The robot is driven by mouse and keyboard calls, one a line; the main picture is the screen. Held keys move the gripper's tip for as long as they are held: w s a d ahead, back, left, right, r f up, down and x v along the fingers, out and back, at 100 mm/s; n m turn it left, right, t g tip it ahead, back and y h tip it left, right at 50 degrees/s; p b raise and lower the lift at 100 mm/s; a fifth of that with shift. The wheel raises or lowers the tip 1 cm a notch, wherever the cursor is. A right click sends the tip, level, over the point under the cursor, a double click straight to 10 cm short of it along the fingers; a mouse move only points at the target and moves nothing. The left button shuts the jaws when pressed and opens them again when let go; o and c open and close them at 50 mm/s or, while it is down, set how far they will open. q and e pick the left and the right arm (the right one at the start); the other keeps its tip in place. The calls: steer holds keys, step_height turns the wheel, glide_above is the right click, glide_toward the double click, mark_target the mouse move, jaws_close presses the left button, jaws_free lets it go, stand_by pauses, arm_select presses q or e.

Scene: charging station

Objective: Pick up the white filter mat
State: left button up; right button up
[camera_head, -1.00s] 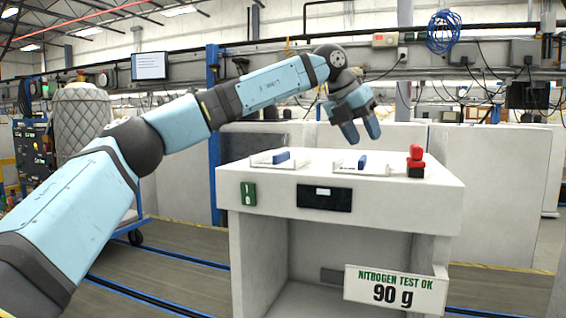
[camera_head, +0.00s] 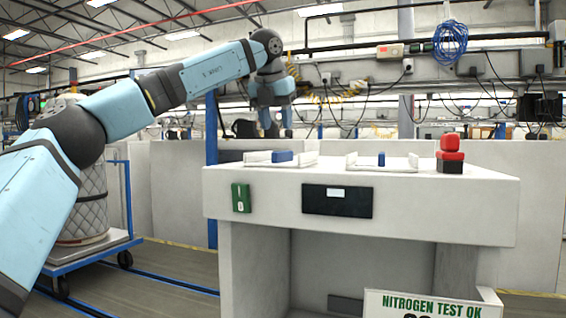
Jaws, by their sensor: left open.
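Two shallow white pieces lie on top of the white bench (camera_head: 450,205). The left white piece (camera_head: 308,160) has a blue block (camera_head: 282,156) at its middle, and the right white piece (camera_head: 402,163) has a smaller blue block (camera_head: 381,159). I cannot tell for certain whether either is the white filter mat. My left gripper (camera_head: 276,127) is open and empty, fingers pointing down. It shows just above the left white piece in the picture, but its depth over the bench is unclear. My right gripper is not in view.
A red and black button (camera_head: 451,150) stands at the bench's right. The bench front has a green switch (camera_head: 241,198) and a dark display (camera_head: 337,201). A sign (camera_head: 415,304) stands low in front. A quilted container (camera_head: 80,205) is on a blue cart at left.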

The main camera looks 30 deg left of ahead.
mark_target(283, 158)
arm_select(q)
steer(key=shift+x, duration=1.15)
steer(key=shift+w+f+p, duration=0.2)
steer(key=shift+f+p, duration=0.1)
steer(key=shift+f, duration=0.1)
steer(key=p+x, duration=0.1)
steer(key=x, duration=0.2)
steer(key=shift+w+d+f, duration=0.15)
steer(key=shift+w+f, duration=0.05)
steer(key=shift+f, duration=0.15)
steer(key=shift+w+f, duration=0.2)
steer(key=shift+f, duration=0.2)
steer(key=shift+s, duration=0.1)
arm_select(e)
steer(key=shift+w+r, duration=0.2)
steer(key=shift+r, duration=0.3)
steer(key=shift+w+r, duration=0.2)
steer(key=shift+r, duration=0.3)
arm_select(q)
steer(key=shift+r, duration=0.1)
steer(key=shift+c, duration=0.3)
jaws_close()
